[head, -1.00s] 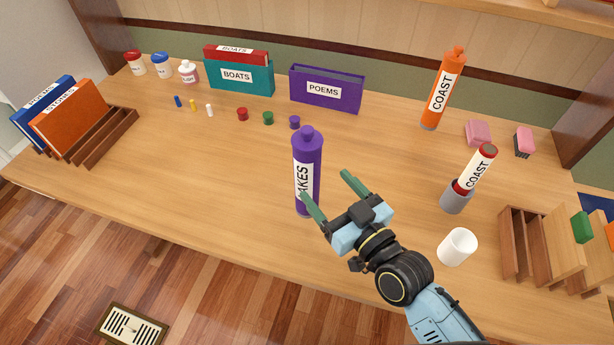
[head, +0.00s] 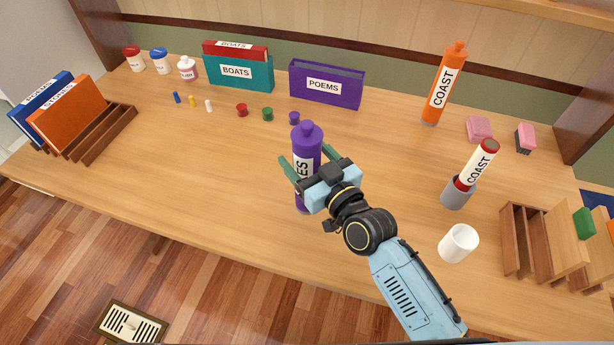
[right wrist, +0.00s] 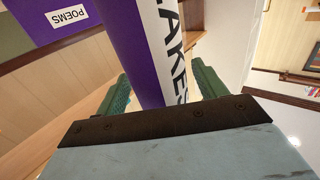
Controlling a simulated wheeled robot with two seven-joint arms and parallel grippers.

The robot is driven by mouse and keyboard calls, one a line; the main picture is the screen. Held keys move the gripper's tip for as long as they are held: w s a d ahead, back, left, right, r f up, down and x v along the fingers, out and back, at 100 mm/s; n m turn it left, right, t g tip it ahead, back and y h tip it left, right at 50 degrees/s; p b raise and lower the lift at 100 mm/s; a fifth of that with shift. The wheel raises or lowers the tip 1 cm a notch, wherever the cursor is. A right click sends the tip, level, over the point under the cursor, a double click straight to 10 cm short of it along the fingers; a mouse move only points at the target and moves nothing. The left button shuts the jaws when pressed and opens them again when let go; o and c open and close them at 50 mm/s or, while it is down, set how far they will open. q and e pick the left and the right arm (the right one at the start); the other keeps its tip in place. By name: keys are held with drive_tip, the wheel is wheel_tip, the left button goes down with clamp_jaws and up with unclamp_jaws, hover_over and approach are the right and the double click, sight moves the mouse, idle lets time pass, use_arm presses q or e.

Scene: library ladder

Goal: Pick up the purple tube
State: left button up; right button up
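The purple tube (head: 306,141) stands upright on the wooden table, with a white label partly hidden by my gripper. My right gripper (head: 308,164) is around the tube, one green finger on each side. In the right wrist view the tube (right wrist: 128,40) rises between the two fingers (right wrist: 160,92). Gaps show beside the tube, more clearly on the right finger's side, so the gripper looks open. My left gripper is not in view.
A grey cup (head: 457,193) holding a red-capped tube (head: 478,166) and a white cup (head: 459,243) stand to the right. An orange tube (head: 443,85) stands at the back. Small caps and a purple POEMS box (head: 326,85) sit behind the purple tube. The table's front left is clear.

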drive_tip(key=c, duration=1.2)
drive_tip(key=shift+r, duration=0.1)
